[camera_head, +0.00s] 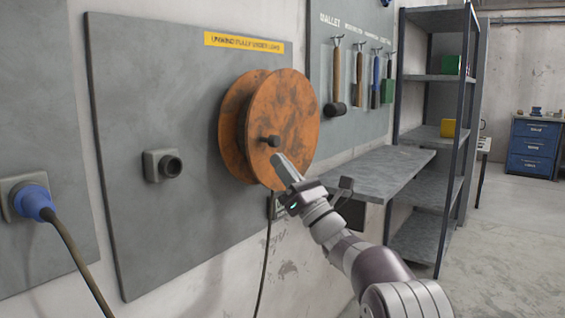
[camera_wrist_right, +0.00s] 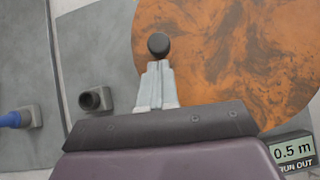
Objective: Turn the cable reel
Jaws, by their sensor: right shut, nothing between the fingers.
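The orange, rust-stained cable reel (camera_head: 290,115) is mounted on a grey wall panel in the head view. It also fills the upper right of the right wrist view (camera_wrist_right: 230,50). A dark round knob (camera_head: 271,141) sticks out from its face, and shows in the wrist view (camera_wrist_right: 159,45) just beyond my fingertips. My right gripper (camera_head: 282,162) is shut and empty, its tips just below the knob in the head view. I cannot tell whether they touch it. A dark cable (camera_head: 264,260) hangs below the reel. My left gripper is not in view.
A grey socket (camera_head: 163,165) sits left of the reel, and a blue plug (camera_head: 35,203) with a cable is further left. A small display (camera_wrist_right: 293,152) reads 0.5 m. A grey bench (camera_head: 375,170) and shelf unit (camera_head: 430,190) stand at right, below and beside hanging tools.

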